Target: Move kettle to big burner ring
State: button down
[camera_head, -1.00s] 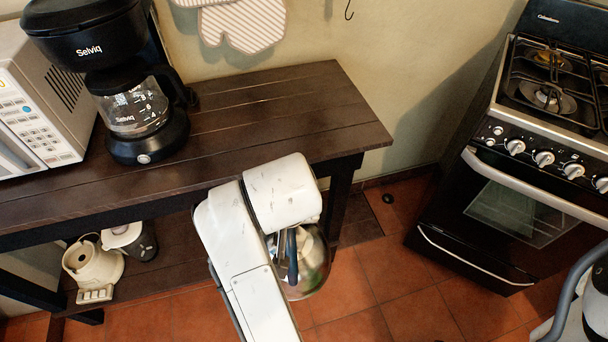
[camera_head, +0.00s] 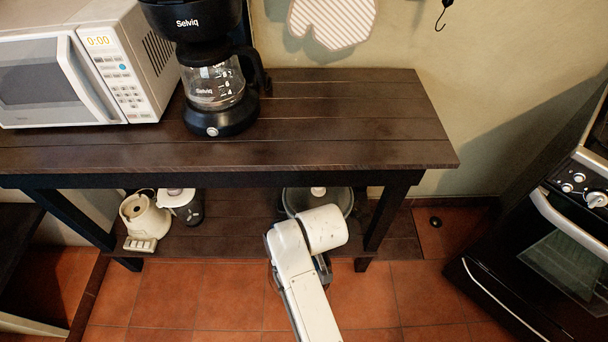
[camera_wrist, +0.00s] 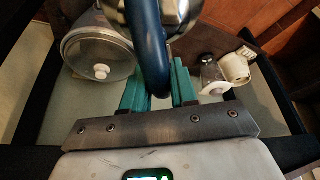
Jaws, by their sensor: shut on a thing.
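The kettle shows in the wrist view as a shiny metal body (camera_wrist: 187,14) with a curved dark blue handle (camera_wrist: 147,45). My gripper (camera_wrist: 160,85) has its teal fingers on both sides of the handle and is shut on it. In the head view my white arm hides most of the gripper and kettle, in front of the lower shelf of the wooden table. The stove (camera_head: 560,250) is cut off at the right edge of the head view. Its burner rings are out of view.
A glass-lidded pot (camera_head: 347,200) stands on the lower shelf behind my arm; its lid also shows in the wrist view (camera_wrist: 85,50). A cream appliance (camera_head: 146,220) and a dark jar (camera_head: 184,207) stand left. The tabletop (camera_head: 350,120) holds a coffee maker (camera_head: 221,118) and microwave (camera_head: 85,70).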

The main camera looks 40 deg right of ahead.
jog(key=w+d+r, duration=0.2)
jog(key=w+r, duration=0.3)
jog(key=w, duration=0.1)
jog(key=shift+r, duration=0.25)
dwell(0.6)
jog(key=shift+f, duration=0.1)
